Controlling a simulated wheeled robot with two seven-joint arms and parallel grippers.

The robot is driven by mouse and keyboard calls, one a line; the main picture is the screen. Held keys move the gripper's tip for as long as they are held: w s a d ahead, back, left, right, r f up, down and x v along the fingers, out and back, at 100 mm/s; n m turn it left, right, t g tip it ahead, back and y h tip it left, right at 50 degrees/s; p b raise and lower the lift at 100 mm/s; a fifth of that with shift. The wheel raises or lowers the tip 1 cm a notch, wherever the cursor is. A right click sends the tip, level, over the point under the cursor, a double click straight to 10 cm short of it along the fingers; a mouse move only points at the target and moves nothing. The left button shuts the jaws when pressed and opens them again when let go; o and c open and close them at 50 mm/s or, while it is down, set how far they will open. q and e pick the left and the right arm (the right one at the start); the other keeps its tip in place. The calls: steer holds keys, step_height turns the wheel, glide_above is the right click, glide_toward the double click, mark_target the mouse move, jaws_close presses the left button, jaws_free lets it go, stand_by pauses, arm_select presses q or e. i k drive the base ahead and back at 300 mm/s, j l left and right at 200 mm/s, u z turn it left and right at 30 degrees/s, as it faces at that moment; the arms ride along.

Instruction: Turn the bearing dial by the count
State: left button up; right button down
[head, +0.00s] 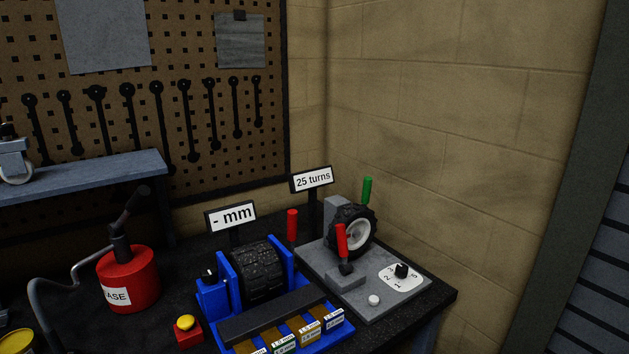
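A grey base plate (333,273) at the right end of the dark bench carries a small black wheel with a pale hub (357,235). A white dial plate (391,283) with numbers lies at its front right corner, and a black knob (402,270) stands in the dial's middle. I cannot tell which number the knob points at. A sign reading "25 turns" (312,180) stands behind the plate. A green handle (367,189) rises behind the wheel, and a red handle (341,240) stands in front of it. A white round button (374,300) sits near the plate's front edge. Neither gripper is in view.
Left of the plate stands a blue fixture (223,282) with a black tyre piece (260,275), a "- mm" sign (231,216) and labelled blocks in front. A red box with a yellow button (185,322) and a red grease can (128,277) stand further left. A block wall (440,130) rises behind.

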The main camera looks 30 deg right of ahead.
mark_target(402, 270)
steer(key=z, duration=1.5)
